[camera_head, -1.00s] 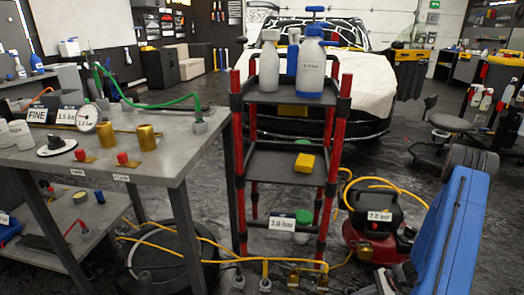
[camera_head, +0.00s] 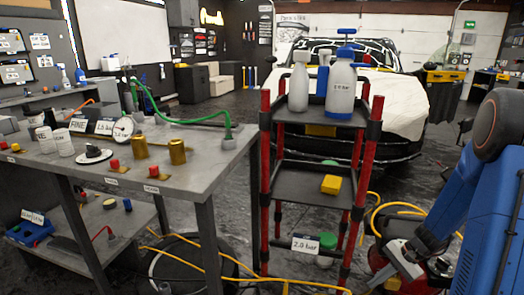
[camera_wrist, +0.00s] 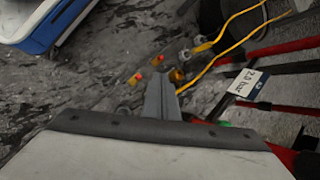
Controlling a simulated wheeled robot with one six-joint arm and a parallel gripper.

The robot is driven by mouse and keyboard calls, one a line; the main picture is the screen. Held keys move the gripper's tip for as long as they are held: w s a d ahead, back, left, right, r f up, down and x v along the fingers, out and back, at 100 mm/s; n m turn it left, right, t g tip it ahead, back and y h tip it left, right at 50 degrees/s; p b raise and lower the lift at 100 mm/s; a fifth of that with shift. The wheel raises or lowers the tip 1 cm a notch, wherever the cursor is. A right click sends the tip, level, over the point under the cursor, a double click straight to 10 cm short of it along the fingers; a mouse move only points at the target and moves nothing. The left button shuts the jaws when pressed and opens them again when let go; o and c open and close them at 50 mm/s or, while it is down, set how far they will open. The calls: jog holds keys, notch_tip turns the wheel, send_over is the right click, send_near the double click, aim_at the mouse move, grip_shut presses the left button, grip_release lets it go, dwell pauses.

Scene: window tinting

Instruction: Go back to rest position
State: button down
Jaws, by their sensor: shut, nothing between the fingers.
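My gripper (camera_wrist: 157,80) shows in the wrist view as grey fingers pressed together, with nothing held. It points down over the dark, wet-looking floor. Beyond its tips are red and yellow valve fittings (camera_wrist: 150,68) on the floor and a yellow hose (camera_wrist: 215,55). In the head view my blue arm is bent at the right edge, with its wrist low beside the shelf cart.
The red-posted cart (camera_head: 300,185) stands left of my arm, carrying spray bottles (camera_head: 340,88) and a yellow block (camera_head: 331,184). A red compressor (camera_head: 385,280) is partly behind my wrist. The grey workbench (camera_head: 200,180) is at left. A covered car (camera_head: 395,100) stands behind.

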jog(key=s+a+r+n+h, duration=0.2)
jog(key=s+a+r+n, duration=0.15)
jog(key=r, duration=0.55)
jog(key=s+a+r+n+h, duration=0.1)
jog(key=s+a+r+n, duration=0.2)
jog(key=s+a+r, duration=0.35)
jog(key=s+r+n+t+h, duration=0.3)
jog(key=s+r+n+t, duration=0.1)
jog(key=s+r, duration=0.7)
jog(key=shift+s+a+r+n+h, duration=0.35)
jog(key=shift+s+n, duration=0.4)
jog(key=shift+s, duration=0.3)
